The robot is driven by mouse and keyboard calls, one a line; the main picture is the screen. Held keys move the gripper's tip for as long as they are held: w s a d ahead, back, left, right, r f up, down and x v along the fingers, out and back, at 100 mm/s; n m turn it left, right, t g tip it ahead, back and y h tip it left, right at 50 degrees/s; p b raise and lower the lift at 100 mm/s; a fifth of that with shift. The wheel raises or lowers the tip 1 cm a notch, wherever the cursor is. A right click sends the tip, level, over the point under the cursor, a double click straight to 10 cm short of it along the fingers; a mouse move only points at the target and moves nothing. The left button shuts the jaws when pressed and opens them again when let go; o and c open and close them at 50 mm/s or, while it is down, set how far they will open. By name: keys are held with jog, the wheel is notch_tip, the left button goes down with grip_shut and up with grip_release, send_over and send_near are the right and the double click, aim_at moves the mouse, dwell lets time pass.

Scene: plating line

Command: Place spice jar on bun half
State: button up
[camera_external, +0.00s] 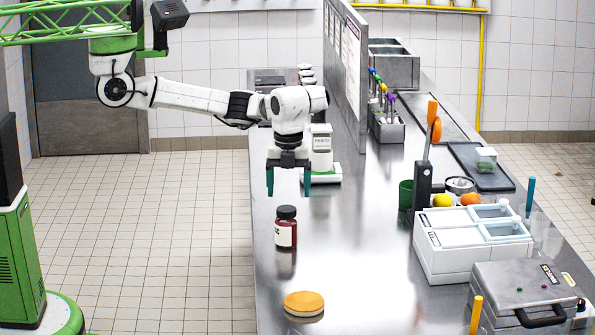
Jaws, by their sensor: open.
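The spice jar (286,230) is a small dark red jar with a black lid and a pale label. It stands upright on the steel counter (360,270). The bun half (304,302) is a round orange-topped disc lying on the counter nearer the camera than the jar. My gripper (288,194) points down with its two teal fingers apart and nothing between them. In the picture it is just above the jar's lid and apart from it; its exact depth over the jar is hard to tell.
A white container with lidded compartments (450,262) and a grey metal case (520,305) stand at the right. A green cup (405,195) and an upright panel (345,80) are farther back. A white scale-like device (321,160) stands behind my gripper. Counter around the bun is clear.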

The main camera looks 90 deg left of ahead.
jog(key=s+d+n+h+p, duration=0.2)
jog(key=s+d+n+h, duration=0.25)
jog(key=d+n, duration=0.3)
jog(key=m+t+h+p, duration=0.55)
jog(key=m+t, duration=0.45)
jog(key=m, duration=2.3)
send_near(292, 216)
jog(key=shift+y, duration=0.4)
jog(key=shift+f+p+x, duration=0.1)
jog(key=shift+p+x, duration=0.25)
jog(key=shift+x, duration=2.1)
jog(key=shift+f+p+x, duration=0.15)
jog(key=shift+p+x, duration=0.15)
jog(key=shift+x, duration=2.1)
jog(key=shift+a, duration=0.15)
